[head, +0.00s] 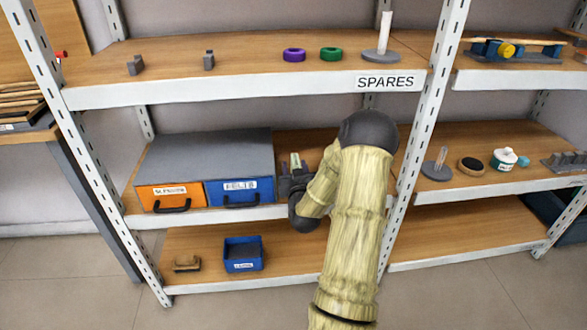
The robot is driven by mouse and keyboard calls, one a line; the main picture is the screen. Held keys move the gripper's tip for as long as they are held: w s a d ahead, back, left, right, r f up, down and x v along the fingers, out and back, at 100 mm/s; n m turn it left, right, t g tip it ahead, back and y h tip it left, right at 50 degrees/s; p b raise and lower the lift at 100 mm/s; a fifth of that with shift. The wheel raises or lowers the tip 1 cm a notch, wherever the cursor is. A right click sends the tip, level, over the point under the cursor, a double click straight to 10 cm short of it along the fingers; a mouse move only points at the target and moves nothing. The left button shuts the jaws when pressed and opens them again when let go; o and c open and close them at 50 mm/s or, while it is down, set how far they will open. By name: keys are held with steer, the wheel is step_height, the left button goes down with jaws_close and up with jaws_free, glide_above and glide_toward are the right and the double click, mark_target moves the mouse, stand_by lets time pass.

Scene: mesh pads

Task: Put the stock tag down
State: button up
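My arm reaches to the middle shelf, and its dark wrist bends beside the drawer unit. My gripper (291,182) seems to be the dark grey part just right of the blue drawer; its fingers cannot be made out, partly hidden by my own arm. Small pale and greenish upright pieces (296,161) show just above it. I cannot tell whether one of them is the stock tag, nor whether they are held or stand in something behind. No other stock tag can be made out.
A grey unit (215,148) with an orange drawer (170,196) and a blue drawer (238,191) fills the middle shelf's left. Purple (293,55) and green rings (331,54) lie above. A blue bin (243,255) sits below. A white post (420,130) stands right of my arm.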

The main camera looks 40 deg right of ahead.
steer(key=shift+s+d+r, duration=0.1)
steer(key=shift+s+d, duration=0.1)
steer(key=shift+s, duration=0.05)
steer(key=p+v, duration=0.2)
steer(key=v, duration=0.9)
steer(key=shift+s+a, duration=0.3)
